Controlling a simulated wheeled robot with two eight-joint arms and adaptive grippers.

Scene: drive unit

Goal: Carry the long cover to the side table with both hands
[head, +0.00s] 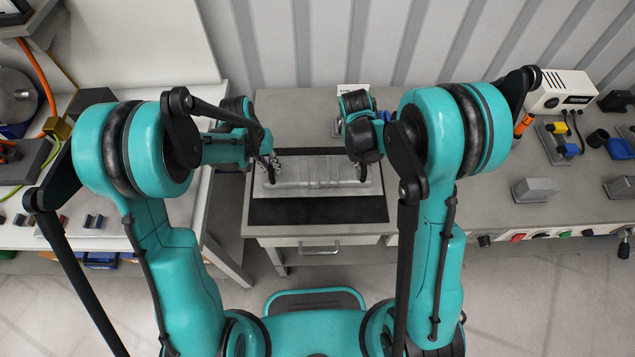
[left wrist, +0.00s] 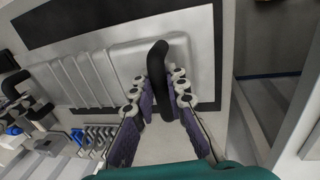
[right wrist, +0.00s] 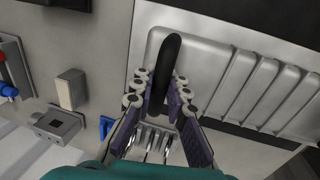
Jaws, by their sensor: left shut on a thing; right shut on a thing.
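The long cover (head: 316,172) is a light grey ribbed metal lid with a black handle at each end. It is over a black mat (head: 290,211) on a small table (head: 370,230); whether it touches the mat I cannot tell. My left gripper (head: 270,168) is at its left end, shut on the black handle (left wrist: 158,62). My right gripper (head: 363,170) is at its right end, shut on the other black handle (right wrist: 168,62). The cover's ribbed top also shows in the left wrist view (left wrist: 120,65) and the right wrist view (right wrist: 215,65).
A bench (head: 500,200) on the right carries metal blocks (head: 535,189), blue parts and a white device (head: 563,92). A white table (head: 130,215) stands on the left with small parts. A gap separates it from the middle table. A corrugated wall (head: 340,45) is behind.

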